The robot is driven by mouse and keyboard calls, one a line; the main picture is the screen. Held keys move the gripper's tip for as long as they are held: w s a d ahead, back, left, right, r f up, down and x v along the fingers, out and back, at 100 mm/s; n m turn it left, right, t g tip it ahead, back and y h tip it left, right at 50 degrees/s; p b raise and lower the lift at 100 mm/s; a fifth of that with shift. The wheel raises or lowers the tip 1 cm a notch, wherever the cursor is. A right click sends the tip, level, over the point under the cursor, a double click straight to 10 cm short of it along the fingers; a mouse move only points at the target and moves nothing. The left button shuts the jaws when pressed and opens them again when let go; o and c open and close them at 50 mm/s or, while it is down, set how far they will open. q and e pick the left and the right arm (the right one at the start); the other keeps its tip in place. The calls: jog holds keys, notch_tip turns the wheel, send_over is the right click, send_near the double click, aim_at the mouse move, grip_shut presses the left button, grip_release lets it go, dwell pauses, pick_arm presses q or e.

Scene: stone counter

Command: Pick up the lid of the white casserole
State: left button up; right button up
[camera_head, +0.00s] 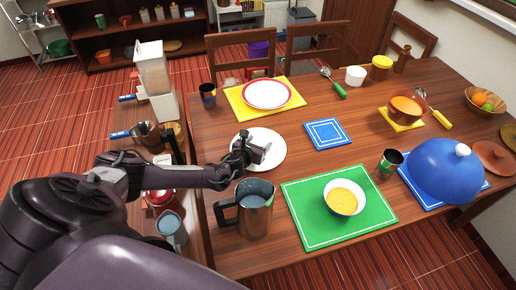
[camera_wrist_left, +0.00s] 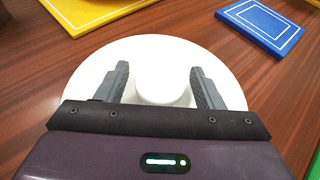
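The white round lid (camera_head: 270,158) lies among the place settings on the wooden table, left of the middle. In the left wrist view the lid (camera_wrist_left: 92,78) fills the middle, with its white knob (camera_wrist_left: 163,84) standing up at the centre. My left gripper (camera_head: 256,152) is over the lid, its fingers (camera_wrist_left: 160,72) open on either side of the knob. Narrow gaps seem to show between fingers and knob; contact is hard to judge. Whether a casserole body is under the lid cannot be seen. My right gripper is not in view.
A metal pitcher (camera_head: 255,208) stands close in front of the lid. A blue mat (camera_head: 327,134) lies to its right, a yellow mat (camera_head: 237,101) with a plate behind. A green mat (camera_head: 310,233) with a bowl and a blue dome (camera_head: 445,168) are further right.

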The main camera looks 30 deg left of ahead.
pick_arm(q)
jog(key=c, duration=1)
jog(key=shift+r, duration=0.1)
